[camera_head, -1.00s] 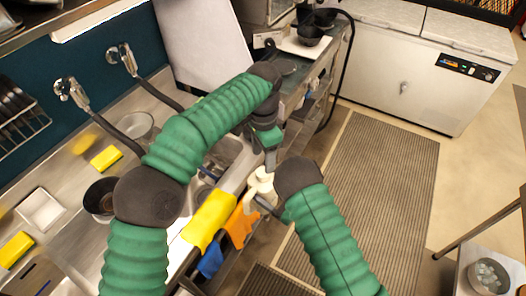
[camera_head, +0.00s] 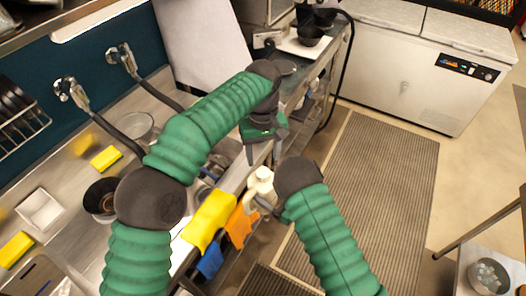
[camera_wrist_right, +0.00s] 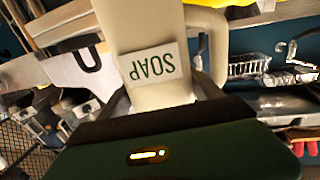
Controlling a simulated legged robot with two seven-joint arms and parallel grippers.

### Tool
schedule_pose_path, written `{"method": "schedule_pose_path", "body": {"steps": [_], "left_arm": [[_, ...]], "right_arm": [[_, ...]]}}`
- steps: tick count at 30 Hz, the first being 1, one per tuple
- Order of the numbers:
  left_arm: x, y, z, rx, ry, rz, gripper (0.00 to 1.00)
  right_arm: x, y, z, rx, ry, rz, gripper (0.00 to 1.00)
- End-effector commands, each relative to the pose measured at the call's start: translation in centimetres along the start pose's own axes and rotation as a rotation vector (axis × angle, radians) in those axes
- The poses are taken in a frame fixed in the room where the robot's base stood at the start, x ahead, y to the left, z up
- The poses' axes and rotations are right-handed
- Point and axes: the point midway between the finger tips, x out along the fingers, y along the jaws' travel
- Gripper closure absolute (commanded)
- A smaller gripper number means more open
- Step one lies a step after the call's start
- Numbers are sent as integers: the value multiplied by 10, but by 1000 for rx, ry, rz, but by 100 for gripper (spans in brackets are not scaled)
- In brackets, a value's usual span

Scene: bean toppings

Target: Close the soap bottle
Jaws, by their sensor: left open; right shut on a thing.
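The soap bottle (camera_head: 258,186) is cream-white and shows in the head view at the front of the sink counter, partly hidden by my right arm. Its pale rounded top (camera_head: 264,173) faces up; I cannot tell how the cap sits. In the right wrist view the bottle (camera_wrist_right: 140,25) fills the upper middle, with a "SOAP" label and a side handle. My right gripper (camera_head: 263,203) is shut on the bottle. My left gripper (camera_head: 264,158) is open and empty just above the bottle's top, its fingers apart and pointing down.
A yellow cloth (camera_head: 209,220), an orange cloth (camera_head: 240,225) and a blue cloth (camera_head: 210,262) hang at the counter edge to the left. A yellow sponge (camera_head: 106,158) lies by the sink. The floor mat (camera_head: 375,190) to the right is clear.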

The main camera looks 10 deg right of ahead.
Motion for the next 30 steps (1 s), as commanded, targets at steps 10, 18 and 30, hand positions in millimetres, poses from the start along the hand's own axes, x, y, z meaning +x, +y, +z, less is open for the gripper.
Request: {"method": "schedule_pose_path", "body": {"steps": [10,18,30], "left_arm": [[57,-1,1,1,-4,-1,45],[73,0,1,1,-1,1,45],[72,0,0,1,-1,1,73]], "right_arm": [[0,0,-1,-1,4,0,100],[0,0,-2,-1,4,0,100],[0,0,-1,-1,4,-1,100]]}}
